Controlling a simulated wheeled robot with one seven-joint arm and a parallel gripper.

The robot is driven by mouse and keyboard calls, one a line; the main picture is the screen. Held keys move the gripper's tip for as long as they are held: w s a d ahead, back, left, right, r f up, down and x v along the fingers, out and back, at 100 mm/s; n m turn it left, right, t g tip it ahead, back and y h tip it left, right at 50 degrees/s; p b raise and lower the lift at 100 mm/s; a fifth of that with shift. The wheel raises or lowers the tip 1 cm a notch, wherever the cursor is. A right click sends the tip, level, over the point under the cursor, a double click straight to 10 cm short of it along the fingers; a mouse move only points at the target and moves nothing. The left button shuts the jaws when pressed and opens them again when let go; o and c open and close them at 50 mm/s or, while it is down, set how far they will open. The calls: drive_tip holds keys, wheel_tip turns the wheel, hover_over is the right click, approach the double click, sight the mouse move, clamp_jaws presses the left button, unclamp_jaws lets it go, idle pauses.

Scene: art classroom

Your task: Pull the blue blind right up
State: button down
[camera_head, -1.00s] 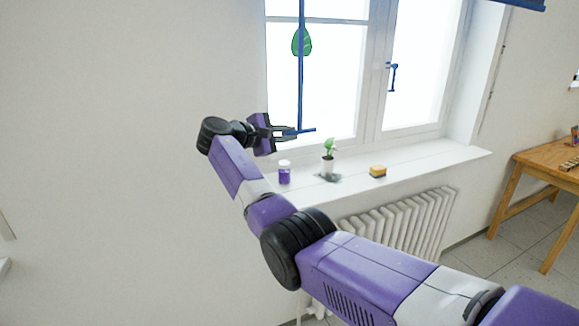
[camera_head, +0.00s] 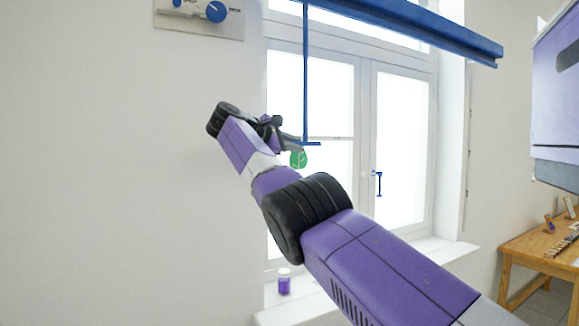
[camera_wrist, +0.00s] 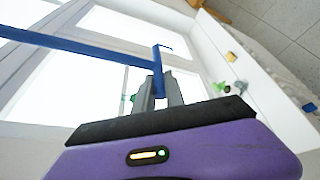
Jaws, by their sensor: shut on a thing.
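The blue blind (camera_head: 430,28) shows as a long blue bar across the top of the window. A thin blue rod (camera_head: 305,75) hangs from it and ends in a short crossbar handle (camera_head: 314,143). My gripper (camera_head: 297,144) is shut on this handle, in front of the window pane. In the wrist view the handle (camera_wrist: 157,57) stands between my two fingertips (camera_wrist: 160,88), and the rod (camera_wrist: 80,46) runs off to the left. The fingers hide part of the handle.
A purple bottle (camera_head: 284,283) stands on the windowsill (camera_head: 440,252). A green leaf shape (camera_head: 299,159) shows on the pane just below my gripper. A panel with a blue knob (camera_head: 200,15) is on the left wall. A wooden table (camera_head: 530,246) stands at right.

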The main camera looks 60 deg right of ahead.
drive_tip(key=shift+s+d+r+p, duration=0.1)
drive_tip(key=shift+s+r+p, duration=0.1)
drive_tip(key=shift+r, duration=0.5)
drive_tip(key=shift+s+r+p, duration=0.1)
drive_tip(key=shift+r+p, duration=0.1)
drive_tip(key=shift+r, duration=0.55)
drive_tip(key=c, duration=1.4)
unclamp_jaws()
drive_tip(key=shift+w, duration=0.1)
drive_tip(key=shift+w+a, duration=0.15)
drive_tip(key=shift+a, duration=0.2)
drive_tip(key=b+v, duration=0.2)
drive_tip(key=v, duration=0.5)
